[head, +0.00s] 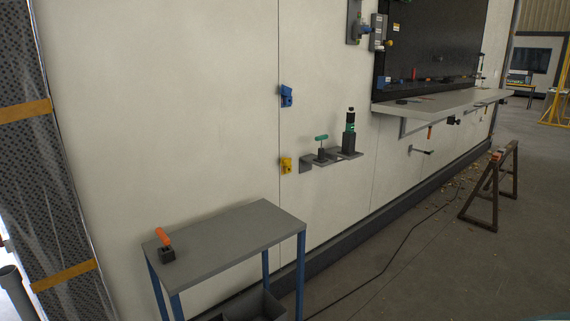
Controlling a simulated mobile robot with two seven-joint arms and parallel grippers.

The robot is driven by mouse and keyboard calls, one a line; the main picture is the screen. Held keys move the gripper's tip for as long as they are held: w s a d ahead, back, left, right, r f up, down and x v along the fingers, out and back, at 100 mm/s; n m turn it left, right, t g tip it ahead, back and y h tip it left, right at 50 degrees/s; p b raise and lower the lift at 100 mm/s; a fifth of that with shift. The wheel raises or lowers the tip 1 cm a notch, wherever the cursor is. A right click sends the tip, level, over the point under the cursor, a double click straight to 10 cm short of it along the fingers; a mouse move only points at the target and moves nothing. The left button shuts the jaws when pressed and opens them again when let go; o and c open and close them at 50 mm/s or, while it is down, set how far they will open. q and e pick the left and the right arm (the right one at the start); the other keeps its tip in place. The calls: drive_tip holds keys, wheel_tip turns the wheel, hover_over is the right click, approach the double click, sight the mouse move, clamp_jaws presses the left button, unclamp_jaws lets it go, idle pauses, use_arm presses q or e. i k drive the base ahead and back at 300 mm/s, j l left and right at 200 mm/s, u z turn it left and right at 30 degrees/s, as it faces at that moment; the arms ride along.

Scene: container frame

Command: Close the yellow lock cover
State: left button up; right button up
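The yellow lock cover (286,165) is a small yellow piece on the white wall, just left of a grey wall shelf and above the back right corner of the grey-topped table. It is too small here to tell how far open it stands. A similar blue lock piece (287,96) is on the wall directly above it. Neither of my grippers shows in the head view.
A grey table (230,240) with blue legs stands before the wall, holding an orange-handled tool (164,243). A wall shelf (343,158) carries green-handled tools. A trestle (492,187) stands at right.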

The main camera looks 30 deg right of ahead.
sight(285, 162)
drive_tip(key=l+u, duration=0.2)
drive_tip(key=l, duration=0.5)
drive_tip(key=l+u, duration=0.2)
drive_tip(key=l, duration=0.55)
drive_tip(key=l+u, duration=0.2)
drive_tip(key=l, duration=0.5)
drive_tip(key=l+u, duration=0.35)
drive_tip(key=l, duration=0.7)
